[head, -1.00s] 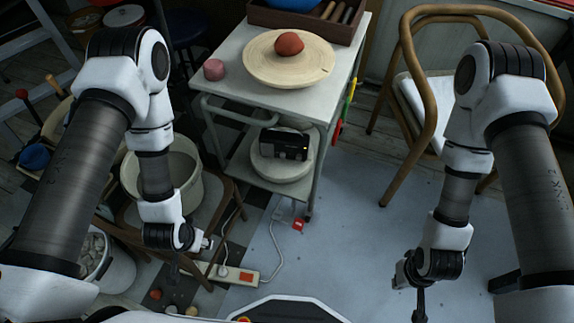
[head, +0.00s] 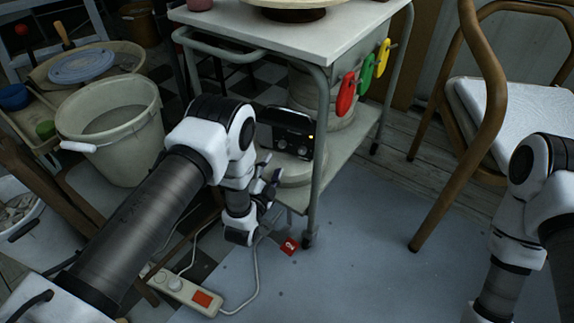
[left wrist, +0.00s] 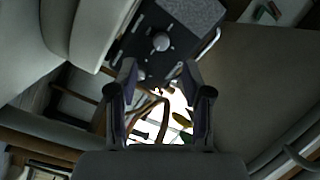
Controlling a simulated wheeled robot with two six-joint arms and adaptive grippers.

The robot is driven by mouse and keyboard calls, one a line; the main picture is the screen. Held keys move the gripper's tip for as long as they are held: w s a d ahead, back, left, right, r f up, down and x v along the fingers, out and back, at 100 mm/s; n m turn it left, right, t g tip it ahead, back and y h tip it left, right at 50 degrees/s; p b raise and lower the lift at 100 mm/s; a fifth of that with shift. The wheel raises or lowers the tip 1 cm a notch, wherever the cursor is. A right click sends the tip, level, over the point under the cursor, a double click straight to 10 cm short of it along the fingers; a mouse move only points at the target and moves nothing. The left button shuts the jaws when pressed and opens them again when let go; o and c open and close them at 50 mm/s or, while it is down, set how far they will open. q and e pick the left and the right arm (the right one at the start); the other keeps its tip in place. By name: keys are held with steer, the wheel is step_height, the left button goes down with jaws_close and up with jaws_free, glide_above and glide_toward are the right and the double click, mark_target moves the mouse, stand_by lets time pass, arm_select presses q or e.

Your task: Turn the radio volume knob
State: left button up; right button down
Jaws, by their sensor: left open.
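The dark radio (head: 286,125) stands on a pale round slab (head: 298,172) on the cart's lower shelf. Its front, with knobs along the lower part and a small lit spot, faces me. My left gripper (head: 268,181) is low in front of the radio, near its left side, partly hidden by my wrist. In the left wrist view the open fingers (left wrist: 160,73) point toward the radio's front (left wrist: 178,22). One round knob (left wrist: 162,41) shows just beyond the fingertips; another lies near the left fingertip. No contact can be made out. My right gripper is out of view.
The cart's front leg (head: 318,165) stands just right of the radio, and the tabletop (head: 340,35) is above it. A bucket (head: 110,135) is at left, a chair (head: 480,140) at right. A power strip (head: 182,291) and cable lie on the floor.

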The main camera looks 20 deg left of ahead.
mark_target(281, 146)
arm_select(q)
steer(key=w+b, duration=0.3)
steer(key=w, duration=0.4)
steer(key=shift+d, duration=0.1)
steer(key=shift+w, duration=0.15)
steer(key=shift+r, duration=0.1)
jaws_close()
